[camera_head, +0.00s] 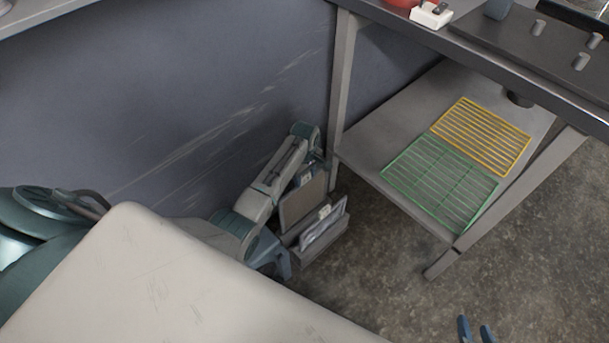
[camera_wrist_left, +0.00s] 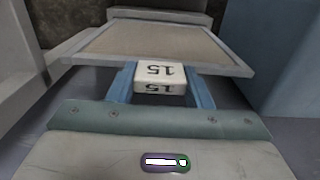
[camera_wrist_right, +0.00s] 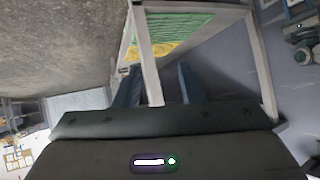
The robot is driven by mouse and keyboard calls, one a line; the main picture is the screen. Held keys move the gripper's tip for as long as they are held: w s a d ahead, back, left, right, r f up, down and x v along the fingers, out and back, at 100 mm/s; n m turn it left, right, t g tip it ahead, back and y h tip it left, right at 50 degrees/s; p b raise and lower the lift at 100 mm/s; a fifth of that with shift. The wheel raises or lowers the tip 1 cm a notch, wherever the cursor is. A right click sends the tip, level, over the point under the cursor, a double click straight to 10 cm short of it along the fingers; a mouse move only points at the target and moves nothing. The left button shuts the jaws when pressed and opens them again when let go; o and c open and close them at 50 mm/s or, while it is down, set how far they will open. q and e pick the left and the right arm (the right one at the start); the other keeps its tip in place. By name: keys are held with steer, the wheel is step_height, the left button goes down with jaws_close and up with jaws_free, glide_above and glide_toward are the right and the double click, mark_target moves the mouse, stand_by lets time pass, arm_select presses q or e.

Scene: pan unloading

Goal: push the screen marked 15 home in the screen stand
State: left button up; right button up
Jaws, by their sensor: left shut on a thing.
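The screen marked 15 (camera_head: 302,205) has a grey frame and a brownish mesh, and stands nearly upright in the back part of the grey screen stand (camera_head: 325,248). Its mesh also shows in the left wrist view (camera_wrist_left: 160,45). My left gripper (camera_wrist_left: 160,82) is shut on its white tab, which reads 15 upside down in that view. In the head view my left gripper (camera_head: 306,175) is at the screen's top edge. How deep its lower edge sits is hidden. My right gripper (camera_head: 476,330) is open and empty, low at the right.
Another screen (camera_head: 324,228) with a white tab leans in the front of the stand. A blue stool (camera_head: 270,255) is beside it. The table's lower shelf (camera_head: 370,150) at the right bears a green rack (camera_head: 440,182) and a yellow rack (camera_head: 482,135). The floor in front is clear.

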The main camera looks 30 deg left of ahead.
mark_target(305, 182)
steer(key=shift+w+r, duration=0.15)
arm_select(q)
steer(key=shift+f, duration=0.1)
arm_select(e)
steer(key=shift+w+d+r, duration=0.1)
steer(key=shift+w+r, duration=0.1)
steer(key=shift+w, duration=0.05)
arm_select(q)
steer(key=shift+f+b, duration=0.4)
steer(key=shift+f, duration=0.2)
arm_select(e)
steer(key=shift+w+d+r+t, duration=0.2)
steer(key=shift+w+r+t, duration=1.05)
steer(key=shift+r+t, duration=0.05)
stand_by(0.7)
arm_select(q)
steer(key=shift+f+b, duration=0.3)
steer(key=shift+f, duration=0.25)
arm_select(e)
steer(key=shift+w+d+r+t, duration=0.1)
steer(key=shift+w+r+t, duration=0.35)
steer(key=shift+r, duration=0.2)
steer(key=shift+w+d+r+t, duration=0.1)
steer(key=shift+w+r+t, duration=0.35)
steer(key=shift+r, duration=0.2)
stand_by(0.5)
steer(key=shift+w+r, duration=0.1)
steer(key=shift+r, duration=0.15)
